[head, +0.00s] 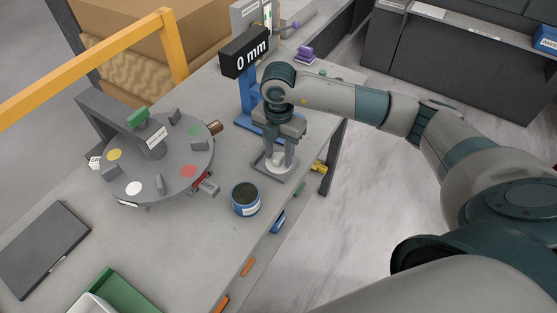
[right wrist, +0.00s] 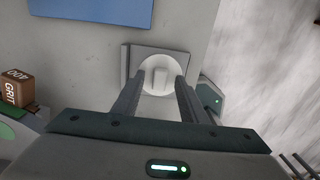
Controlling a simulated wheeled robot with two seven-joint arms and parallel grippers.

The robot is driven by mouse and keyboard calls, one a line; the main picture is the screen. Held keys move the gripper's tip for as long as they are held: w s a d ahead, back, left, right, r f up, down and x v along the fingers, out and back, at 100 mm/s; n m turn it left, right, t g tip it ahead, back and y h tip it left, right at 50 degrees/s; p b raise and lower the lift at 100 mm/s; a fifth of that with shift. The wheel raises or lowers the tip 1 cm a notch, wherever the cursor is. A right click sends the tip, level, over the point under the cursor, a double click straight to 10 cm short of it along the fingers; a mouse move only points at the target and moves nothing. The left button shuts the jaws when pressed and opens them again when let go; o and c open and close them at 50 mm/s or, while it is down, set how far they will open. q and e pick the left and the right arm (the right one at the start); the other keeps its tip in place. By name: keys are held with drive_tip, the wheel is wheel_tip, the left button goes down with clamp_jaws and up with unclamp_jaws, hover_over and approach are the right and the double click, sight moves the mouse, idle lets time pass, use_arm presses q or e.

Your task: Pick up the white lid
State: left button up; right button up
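The white lid (right wrist: 148,66) is a round disc with a raised knob in the middle. It lies on a small grey square plate (right wrist: 130,60); in the head view the lid (head: 279,160) is partly hidden by my right gripper. My right gripper (right wrist: 158,82) points down over the lid. Its two fingers are open, one on each side of the knob, with visible gaps to it. The right gripper also shows in the head view (head: 278,150). Whether its fingertips touch the disc is unclear. My left gripper is out of view.
A dark-topped jar (head: 246,198) stands near the table's edge. Left of it is a round grey turntable (head: 160,165) with coloured spots. A blue stand with a "0 mm" display (head: 244,58) rises behind the gripper. Bare table (head: 180,240) lies in front.

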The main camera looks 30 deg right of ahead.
sight(278, 157)
drive_tip(key=shift+c, duration=0.3)
clamp_jaws()
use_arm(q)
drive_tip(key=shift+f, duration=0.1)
use_arm(e)
drive_tip(key=shift+r, duration=0.2)
